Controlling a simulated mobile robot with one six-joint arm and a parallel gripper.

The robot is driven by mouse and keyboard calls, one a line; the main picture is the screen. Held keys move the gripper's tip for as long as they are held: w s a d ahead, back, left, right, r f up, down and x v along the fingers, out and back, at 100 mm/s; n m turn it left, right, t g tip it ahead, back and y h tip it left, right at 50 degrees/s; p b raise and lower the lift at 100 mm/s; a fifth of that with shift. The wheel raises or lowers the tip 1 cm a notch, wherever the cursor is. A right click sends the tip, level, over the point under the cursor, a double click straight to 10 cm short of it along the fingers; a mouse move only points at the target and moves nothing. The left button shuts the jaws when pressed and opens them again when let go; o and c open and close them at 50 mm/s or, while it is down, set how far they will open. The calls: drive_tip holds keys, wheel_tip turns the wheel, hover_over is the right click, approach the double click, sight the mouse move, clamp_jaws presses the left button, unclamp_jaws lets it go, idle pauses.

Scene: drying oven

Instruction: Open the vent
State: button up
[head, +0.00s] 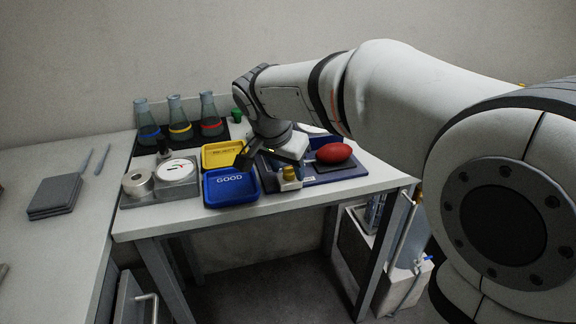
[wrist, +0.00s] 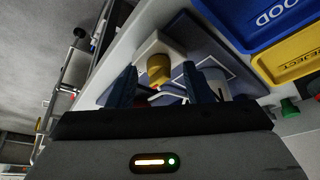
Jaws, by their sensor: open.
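No part is plainly marked as a vent. A yellow knob (head: 289,173) stands on a small white block (head: 290,185) at the front of a blue board (head: 318,179). In the wrist view the yellow knob (wrist: 159,66) lies ahead, between the fingertips in the picture. My gripper (wrist: 160,72) is open, its two dark fingers apart, and I see nothing held. A thin white curved piece (wrist: 168,93) shows just below the knob in the picture; I cannot tell whether the fingers touch anything. In the head view my wrist hides part of the board.
A blue GOOD tray (head: 231,198) and a yellow tray (head: 222,148) stand left of the knob. A red oval object (head: 334,152) rests on the board to the right. Several flasks (head: 179,127) stand at the back left. The white table's front edge (head: 250,212) is close to the knob.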

drive_tip(key=p+v, duration=0.2)
drive_tip(key=v, duration=0.5)
drive_tip(key=shift+r, duration=0.35)
drive_tip(key=shift+s, duration=0.15)
drive_tip(key=s+d+r+n+y+p, duration=0.1)
drive_tip(key=s+d+r+n+p, duration=0.1)
drive_tip(key=s+d+p, duration=0.6)
drive_tip(key=s+d+r+n+g+y+p, duration=0.1)
drive_tip(key=s+d+n+p, duration=0.3)
drive_tip(key=s+d+p, duration=0.4)
drive_tip(key=shift+s+d+r+p, duration=0.35)
drive_tip(key=shift+r+p, duration=0.1)
drive_tip(key=shift+p, duration=0.35)
